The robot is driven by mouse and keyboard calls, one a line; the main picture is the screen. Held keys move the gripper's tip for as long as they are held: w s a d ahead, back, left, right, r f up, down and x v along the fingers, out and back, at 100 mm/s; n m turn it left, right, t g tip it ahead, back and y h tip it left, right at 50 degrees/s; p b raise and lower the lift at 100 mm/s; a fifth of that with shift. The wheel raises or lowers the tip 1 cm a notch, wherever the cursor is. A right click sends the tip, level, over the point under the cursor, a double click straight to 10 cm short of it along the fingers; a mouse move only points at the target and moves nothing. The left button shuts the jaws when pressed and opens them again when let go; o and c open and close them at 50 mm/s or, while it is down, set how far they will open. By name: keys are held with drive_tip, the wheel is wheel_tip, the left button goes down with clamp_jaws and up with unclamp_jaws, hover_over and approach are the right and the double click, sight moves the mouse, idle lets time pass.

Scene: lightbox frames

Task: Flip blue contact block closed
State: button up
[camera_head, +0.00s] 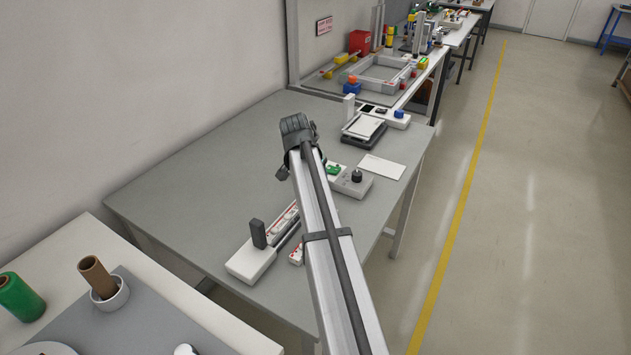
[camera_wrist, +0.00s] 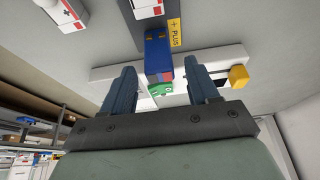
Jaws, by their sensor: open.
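The blue contact block (camera_wrist: 157,52) shows in the wrist view, lying beside a yellow label (camera_wrist: 174,33) marked "+ PLUS". My gripper (camera_wrist: 160,70) is open, with one finger to the left and one to the right of the line of the block. The near end of the block lies between the fingertips in the picture; I cannot tell whether they touch it. A green part (camera_wrist: 160,88) shows between the fingers, just below the block. In the head view my arm hides the block, and the fingers cannot be made out.
A white bar with a yellow end piece (camera_wrist: 238,77) lies behind the fingers. White blocks with red marks (camera_wrist: 147,8) are near the top. In the head view, a grey box with a black knob (camera_head: 355,182) and a scale (camera_head: 364,129) stand right of my arm. The table's left part is clear.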

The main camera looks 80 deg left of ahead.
drive_tip(key=shift+x, duration=2.05)
drive_tip(key=shift+c, duration=0.2)
clamp_jaws()
